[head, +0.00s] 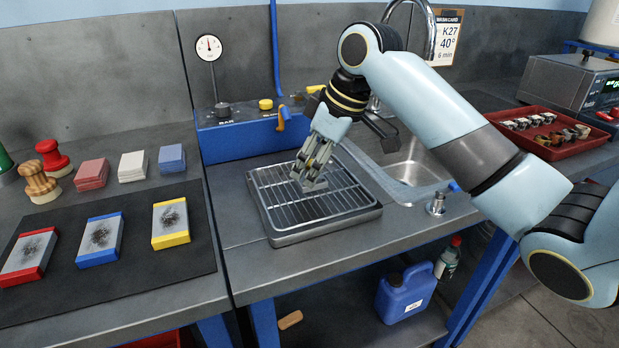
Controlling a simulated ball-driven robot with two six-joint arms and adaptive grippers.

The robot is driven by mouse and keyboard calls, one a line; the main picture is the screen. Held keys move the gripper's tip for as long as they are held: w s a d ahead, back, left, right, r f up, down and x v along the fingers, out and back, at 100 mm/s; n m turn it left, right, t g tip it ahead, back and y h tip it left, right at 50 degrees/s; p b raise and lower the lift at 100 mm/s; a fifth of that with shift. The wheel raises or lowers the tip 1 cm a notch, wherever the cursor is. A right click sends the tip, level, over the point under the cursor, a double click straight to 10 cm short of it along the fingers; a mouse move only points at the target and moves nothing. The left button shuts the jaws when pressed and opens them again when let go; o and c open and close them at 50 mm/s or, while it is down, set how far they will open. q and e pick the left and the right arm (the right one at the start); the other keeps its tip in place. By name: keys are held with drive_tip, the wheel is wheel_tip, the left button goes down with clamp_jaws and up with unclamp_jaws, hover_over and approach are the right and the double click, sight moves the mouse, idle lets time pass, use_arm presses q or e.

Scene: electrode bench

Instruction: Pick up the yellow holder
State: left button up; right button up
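The yellow holder (170,222) lies flat on the dark mat at the left. It has a yellow front edge and a grey plate with a dark smudge on top. My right gripper (310,180) points down over the wire rack (350,219), well to the right of the yellow holder and apart from it. Its fingers are seen at an angle, and I cannot tell whether they are open or shut. No holder shows in it. My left gripper is not in view.
A blue holder (100,240) and a red holder (28,257) share the dark mat (150,272). Stacked pads (132,167) and stampers (53,158) stand behind. A blue panel (240,136) with knobs, a sink (412,174) and a red tray (545,133) lie right.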

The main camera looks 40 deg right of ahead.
clamp_jaws()
drive_tip(key=shift+r, duration=0.6)
wheel_tip(320, 180, up, 3)
drive_tip(key=shift+f, duration=0.1)
drive_tip(key=s+d+r, duration=0.7)
drive_tip(key=d, duration=0.2)
drive_tip(key=shift+s+p, duration=0.15)
drive_tip(key=shift+p, duration=0.25)
